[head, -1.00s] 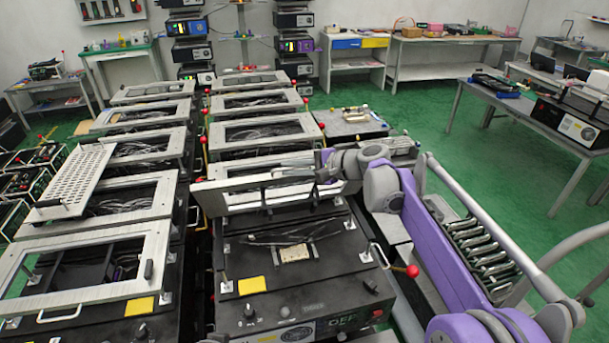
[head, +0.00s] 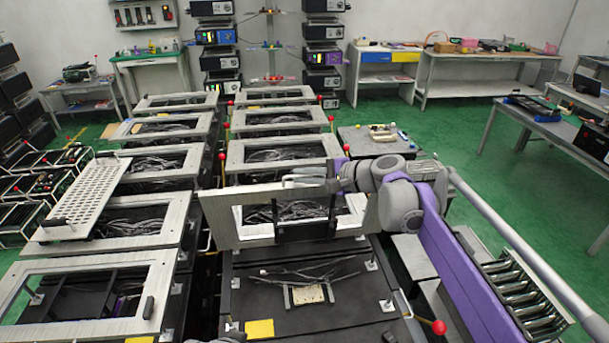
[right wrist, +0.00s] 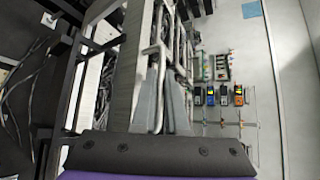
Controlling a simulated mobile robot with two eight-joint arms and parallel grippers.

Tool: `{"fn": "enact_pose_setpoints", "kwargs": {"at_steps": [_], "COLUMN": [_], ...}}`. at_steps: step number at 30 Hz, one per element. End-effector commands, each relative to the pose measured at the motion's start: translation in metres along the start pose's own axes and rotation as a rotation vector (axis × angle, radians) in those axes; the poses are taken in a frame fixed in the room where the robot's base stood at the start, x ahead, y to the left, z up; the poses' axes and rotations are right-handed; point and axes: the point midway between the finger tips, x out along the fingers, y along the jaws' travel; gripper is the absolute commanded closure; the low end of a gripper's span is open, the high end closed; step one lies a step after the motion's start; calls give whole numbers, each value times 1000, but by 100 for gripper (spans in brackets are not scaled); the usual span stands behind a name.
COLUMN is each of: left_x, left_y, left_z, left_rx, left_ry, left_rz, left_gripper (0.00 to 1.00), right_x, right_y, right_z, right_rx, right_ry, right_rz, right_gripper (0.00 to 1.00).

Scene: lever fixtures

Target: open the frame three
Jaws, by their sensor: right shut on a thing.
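A pale metal frame (head: 221,222) stands steeply tilted up on the nearest black box (head: 330,312) of the right row in the head view. Its window opening faces me, and dark supports show in front of it. My right gripper (head: 308,184) is at the frame's upper edge, shut on its bar handle. In the right wrist view, the fingers (right wrist: 160,98) close around the thin metal handle (right wrist: 158,60) beside the pale frame edge (right wrist: 128,65). The exact finger contact is small and partly hidden in the head view.
A lever with a red ball (head: 439,327) sticks out right of the box. Other framed boxes stand close behind and in the left row, where a perforated plate (head: 85,200) is tilted up. A small table (head: 385,143) stands behind my right arm. Green floor is clear farther right.

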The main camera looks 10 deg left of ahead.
Motion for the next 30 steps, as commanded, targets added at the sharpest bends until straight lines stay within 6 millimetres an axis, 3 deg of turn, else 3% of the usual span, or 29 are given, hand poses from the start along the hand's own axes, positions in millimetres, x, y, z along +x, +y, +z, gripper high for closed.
{"fn": "enact_pose_setpoints", "kwargs": {"at_steps": [4, 5, 9, 20, 30], "left_x": [0, 0, 0, 1, 5], "left_y": [0, 0, 0, 0, 0], "left_z": [0, 0, 0, 1, 8], "left_rx": [0, 0, 0, 0, 0], "left_ry": [0, 0, 0, -1, -9], "left_rz": [0, 0, 0, 0, 0], "left_gripper": [100, 100, 100, 100, 100], "right_x": [0, 0, 0, -4, -66], "right_y": [2, 2, 2, 2, 2], "right_z": [-1, -1, -1, -1, -1], "right_rx": [0, 0, -1, -2, 2], "right_ry": [2, 2, 1, 2, 4], "right_rz": [2, 2, 2, 3, -1], "right_gripper": [100, 84, 60, 60, 60]}}
